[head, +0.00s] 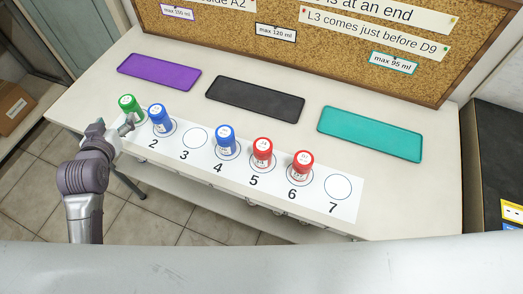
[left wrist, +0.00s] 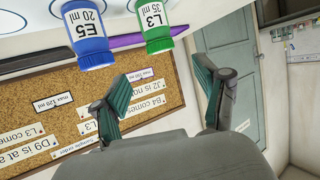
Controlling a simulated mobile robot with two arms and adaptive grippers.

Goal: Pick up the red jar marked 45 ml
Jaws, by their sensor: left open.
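Two red jars stand upright on the numbered strip in the head view: one red jar (head: 262,152) on spot 5 and another red jar (head: 302,165) on spot 6. Their labels are too small to read, so I cannot tell which is marked 45 ml. My left gripper (head: 116,127) is open and empty at the strip's left end, beside the green jar (head: 130,107) and well left of the red jars. It also shows in the left wrist view (left wrist: 160,72), where no red jar is seen. My right gripper is not in view.
Blue jars stand on spots 2 (head: 160,119) and 4 (head: 226,140). Spots 3 and 7 are empty. The wrist view shows a blue jar "E5 20 ml" (left wrist: 88,40) and green "L3 35 ml" (left wrist: 155,30). Purple (head: 158,71), black (head: 255,99) and teal (head: 370,134) mats lie behind.

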